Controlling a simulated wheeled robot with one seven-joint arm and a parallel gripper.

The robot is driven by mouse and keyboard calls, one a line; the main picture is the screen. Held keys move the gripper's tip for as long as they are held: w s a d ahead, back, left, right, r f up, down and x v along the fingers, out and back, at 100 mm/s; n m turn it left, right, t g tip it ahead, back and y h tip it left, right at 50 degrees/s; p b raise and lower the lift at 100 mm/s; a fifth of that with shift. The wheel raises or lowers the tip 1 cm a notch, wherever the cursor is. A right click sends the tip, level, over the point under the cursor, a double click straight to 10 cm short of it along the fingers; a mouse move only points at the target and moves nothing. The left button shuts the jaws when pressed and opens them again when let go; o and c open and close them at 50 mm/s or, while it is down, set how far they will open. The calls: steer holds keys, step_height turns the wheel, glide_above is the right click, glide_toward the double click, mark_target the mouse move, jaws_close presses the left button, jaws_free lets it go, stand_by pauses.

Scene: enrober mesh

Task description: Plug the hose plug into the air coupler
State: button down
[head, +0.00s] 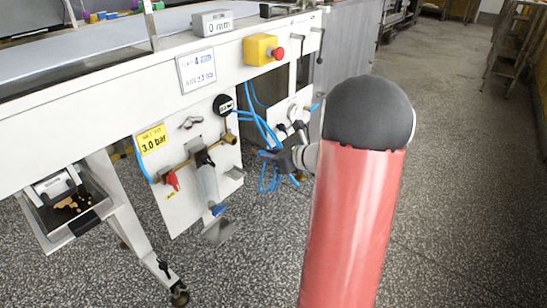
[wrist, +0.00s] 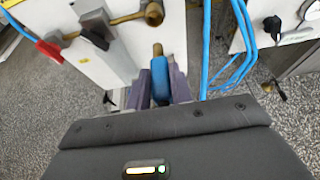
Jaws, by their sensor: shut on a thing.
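The hose plug (wrist: 161,80) has a blue body and a brass tip that points toward the panel. My gripper (wrist: 160,92) is shut on its blue body. In the head view my gripper (head: 268,156) is in front of the right edge of the white panel, and the plug is too small there to make out. The brass air coupler (wrist: 152,13) is at the end of the brass pipe; it also shows in the head view (head: 230,138). In the wrist view the brass tip sits below the coupler, with a visible gap between them.
Blue hoses (wrist: 237,60) hang in loops to the right of the plug. A red-handled valve (wrist: 48,50) and a black-handled valve (wrist: 97,28) sit on the pipe to the left. A yellow 3.0 bar label (head: 153,140) is on the panel. The speckled floor is open.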

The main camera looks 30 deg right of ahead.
steer(key=shift+w+a, duration=0.3)
steer(key=shift+w, duration=0.5)
steer(key=shift+w+a, duration=0.25)
steer(key=shift+w, duration=0.6)
steer(key=shift+w+a, duration=0.3)
steer(key=shift+w, duration=0.5)
steer(key=shift+w+a+b, duration=0.2)
steer(key=shift+w+a, duration=0.05)
steer(key=shift+w, duration=0.45)
steer(key=shift+w+a+b, duration=0.25)
steer(key=shift+w+a, duration=0.05)
steer(key=shift+w, duration=0.45)
steer(key=shift+w+a+b, duration=0.2)
steer(key=shift+w+a, duration=0.05)
steer(key=shift+w, duration=0.45)
steer(key=shift+s+d, duration=0.1)
steer(key=shift+s, duration=0.05)
steer(key=shift+s+d+b, duration=0.2)
steer(key=shift+s+d, duration=0.1)
steer(key=shift+s, duration=0.55)
steer(key=shift+s+d+b, duration=0.15)
steer(key=shift+s+d, duration=0.15)
steer(key=shift+s, duration=0.55)
steer(key=shift+b, duration=0.3)
stand_by(1.2)
